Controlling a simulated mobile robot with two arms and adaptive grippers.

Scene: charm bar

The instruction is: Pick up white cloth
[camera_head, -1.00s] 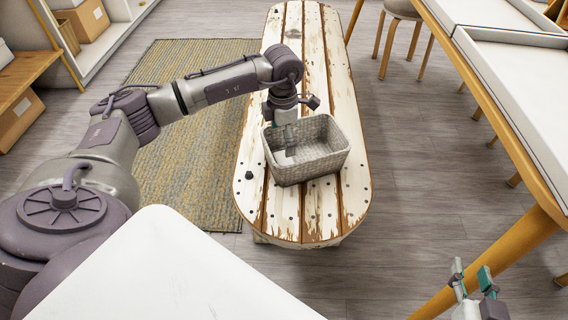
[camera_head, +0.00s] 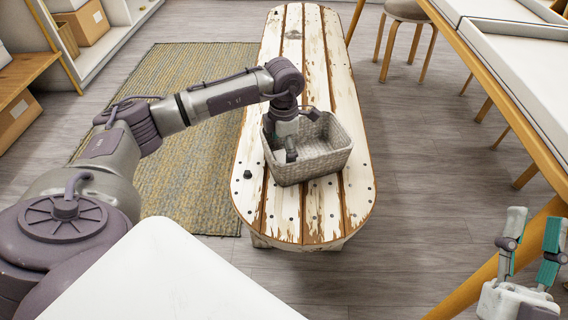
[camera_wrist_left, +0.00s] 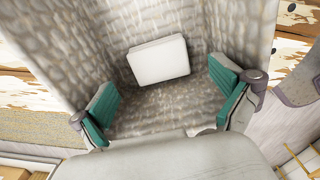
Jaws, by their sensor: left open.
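The white cloth (camera_wrist_left: 158,61) is a small, flat, folded rectangle lying inside the woven basket, ahead of my left gripper in the left wrist view. The grey-white basket (camera_head: 318,169) stands on the white plank bench. My left gripper (camera_head: 284,150) reaches down into the basket's left side in the head view. Its teal-padded fingers are spread apart in the left wrist view (camera_wrist_left: 168,98), with the cloth beyond them and nothing held. In the head view my arm and gripper cover part of the basket's inside. My right gripper (camera_head: 534,230) is open and empty at the lower right.
The worn bench (camera_head: 308,215) has a small dark object (camera_head: 248,174) left of the basket. A wooden table with white trays (camera_head: 530,60) stands at the right, with a stool (camera_head: 412,10) behind. A rug (camera_head: 180,80) lies left of the bench.

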